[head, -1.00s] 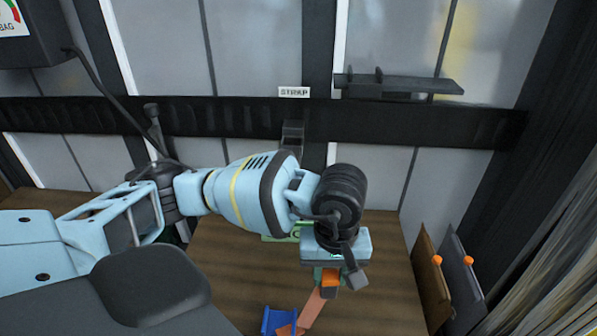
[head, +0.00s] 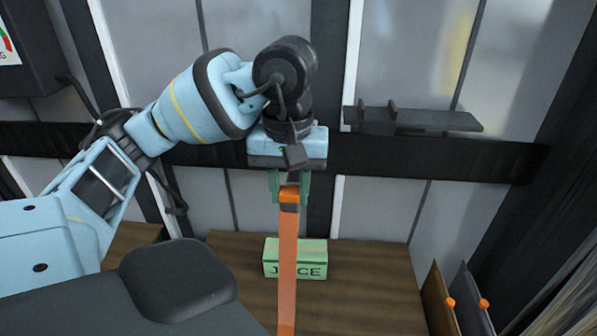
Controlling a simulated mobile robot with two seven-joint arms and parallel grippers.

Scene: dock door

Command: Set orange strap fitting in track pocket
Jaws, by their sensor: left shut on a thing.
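My left gripper (head: 289,190) is raised in front of the wall, its green fingers pointing down. It is shut on the orange strap fitting (head: 289,196). The orange strap (head: 287,260) hangs straight down from the fitting, past the bottom of the picture. The dark track (head: 440,158) runs across the wall behind my gripper. The track pocket is hidden behind my wrist and gripper. I cannot tell how far the fitting is from the wall. My right gripper is out of view.
A green JUICE box (head: 312,259) stands on the wooden floor (head: 370,290) behind the strap. A dark shelf (head: 425,120) sticks out above the track at right. Two panels with orange knobs (head: 450,303) stand at lower right. A dark box (head: 30,40) hangs at upper left.

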